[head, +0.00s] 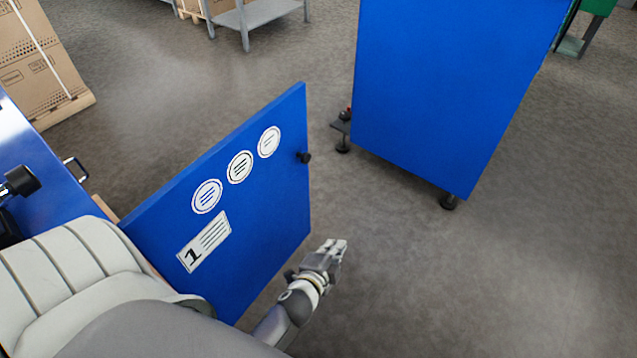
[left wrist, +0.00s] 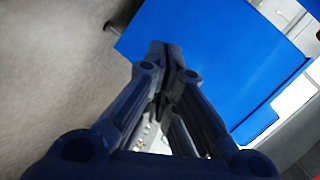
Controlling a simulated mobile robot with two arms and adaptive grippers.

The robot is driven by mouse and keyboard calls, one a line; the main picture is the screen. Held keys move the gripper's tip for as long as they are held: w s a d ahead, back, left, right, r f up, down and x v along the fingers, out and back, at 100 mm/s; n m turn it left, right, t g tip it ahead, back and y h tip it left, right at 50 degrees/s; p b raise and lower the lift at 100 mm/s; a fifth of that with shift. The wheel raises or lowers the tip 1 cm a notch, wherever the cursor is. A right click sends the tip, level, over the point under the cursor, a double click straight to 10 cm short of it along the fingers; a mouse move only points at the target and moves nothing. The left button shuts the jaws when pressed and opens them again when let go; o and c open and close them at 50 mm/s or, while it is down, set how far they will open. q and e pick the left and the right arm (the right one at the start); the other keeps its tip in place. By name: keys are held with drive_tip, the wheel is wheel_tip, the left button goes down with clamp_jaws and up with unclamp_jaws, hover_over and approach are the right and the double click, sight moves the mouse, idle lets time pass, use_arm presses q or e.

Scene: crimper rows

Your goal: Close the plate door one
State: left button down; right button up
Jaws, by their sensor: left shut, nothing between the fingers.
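The plate door one (head: 262,215) is a blue panel with a "1" label and three round white stickers. My left gripper (head: 340,246) is shut and empty, just right of the door's lower free edge in the head view. In the left wrist view, the shut fingers (left wrist: 165,62) lie in front of a blue panel (left wrist: 215,60), likely the door. I cannot tell whether they touch it. My right gripper is not in view.
A large blue cabinet (head: 445,90) on black feet stands at the upper right. Cardboard boxes (head: 40,60) on a pallet stand at the upper left, and a grey metal table (head: 250,14) at the top. The floor (head: 480,280) at the lower right is clear.

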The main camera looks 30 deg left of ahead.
use_arm(q)
drive_tip(key=w+a+r+m+t+y+b, duration=0.1)
drive_tip(key=a+r+m+t+y+b, duration=0.15)
drive_tip(key=r, duration=0.35)
drive_tip(key=w+a+r+m+t+y+b, duration=0.1)
drive_tip(key=a+r+t+b, duration=0.2)
drive_tip(key=r, duration=0.4)
drive_tip(key=w+a+g, duration=0.1)
drive_tip(key=w+a, duration=0.5)
drive_tip(key=w, duration=0.3)
drive_tip(key=shift+a+p, duration=0.3)
drive_tip(key=shift+a, duration=0.1)
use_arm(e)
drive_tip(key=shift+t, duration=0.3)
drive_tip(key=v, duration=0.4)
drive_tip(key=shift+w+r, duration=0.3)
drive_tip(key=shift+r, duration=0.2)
use_arm(q)
drive_tip(key=shift+a+f+n+g, duration=0.1)
drive_tip(key=shift+a+n+g, duration=0.05)
drive_tip(key=shift+n+g, duration=0.15)
